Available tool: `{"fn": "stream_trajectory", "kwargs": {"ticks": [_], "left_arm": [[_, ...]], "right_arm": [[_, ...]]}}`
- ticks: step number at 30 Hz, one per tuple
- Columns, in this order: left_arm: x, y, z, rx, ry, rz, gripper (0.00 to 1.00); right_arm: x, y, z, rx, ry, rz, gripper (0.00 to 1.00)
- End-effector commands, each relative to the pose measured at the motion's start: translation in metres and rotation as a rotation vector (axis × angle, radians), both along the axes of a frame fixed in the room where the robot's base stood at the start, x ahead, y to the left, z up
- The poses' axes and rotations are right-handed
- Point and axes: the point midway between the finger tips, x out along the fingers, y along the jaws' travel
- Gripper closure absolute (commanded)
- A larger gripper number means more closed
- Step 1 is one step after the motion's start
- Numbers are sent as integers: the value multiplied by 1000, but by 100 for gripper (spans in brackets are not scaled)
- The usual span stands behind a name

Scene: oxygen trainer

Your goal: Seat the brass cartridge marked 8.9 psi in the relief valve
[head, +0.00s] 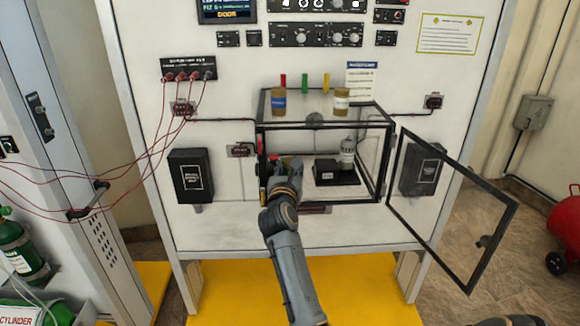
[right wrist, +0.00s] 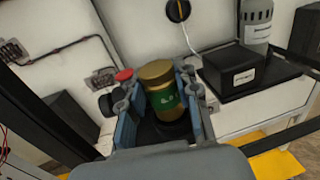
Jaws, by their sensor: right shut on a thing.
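My right gripper (head: 284,166) reaches into the open-fronted clear box and hides what it holds in the head view. In the right wrist view my right gripper (right wrist: 163,100) is shut on a brass cartridge (right wrist: 157,73) with a green band. The cartridge is tilted in the picture, and the number on its band is too small to read surely. A dark round part (right wrist: 164,132) is just below the cartridge, perhaps the relief valve; I cannot tell whether the cartridge sits in it. My left gripper is not in view.
The black-framed clear box (head: 385,122) has its door (head: 459,220) swung open to the right. A blue-banded cartridge (head: 279,103) and a white-banded one (head: 341,100) stand on top. Inside, right of my gripper, is a black block (head: 330,173) with a grey cylinder (head: 347,152).

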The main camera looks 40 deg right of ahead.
Motion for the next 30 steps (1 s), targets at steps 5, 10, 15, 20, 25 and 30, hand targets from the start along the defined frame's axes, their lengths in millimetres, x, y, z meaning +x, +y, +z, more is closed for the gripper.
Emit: {"fn": "stream_trajectory", "kwargs": {"ticks": [5, 10, 15, 20, 25, 30], "left_arm": [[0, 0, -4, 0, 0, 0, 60], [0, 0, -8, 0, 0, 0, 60], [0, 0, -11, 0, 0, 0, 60], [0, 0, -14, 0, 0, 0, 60], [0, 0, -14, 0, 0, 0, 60], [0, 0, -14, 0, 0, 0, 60]], "right_arm": [[0, 0, -5, -1, -1, 0, 100], [0, 0, -9, -1, -1, 0, 100], [0, 0, -13, -1, -1, 0, 100], [0, 0, -17, -1, -1, 0, 100], [0, 0, -17, -1, -1, 0, 48], [0, 0, -18, -1, -1, 0, 42]]}}
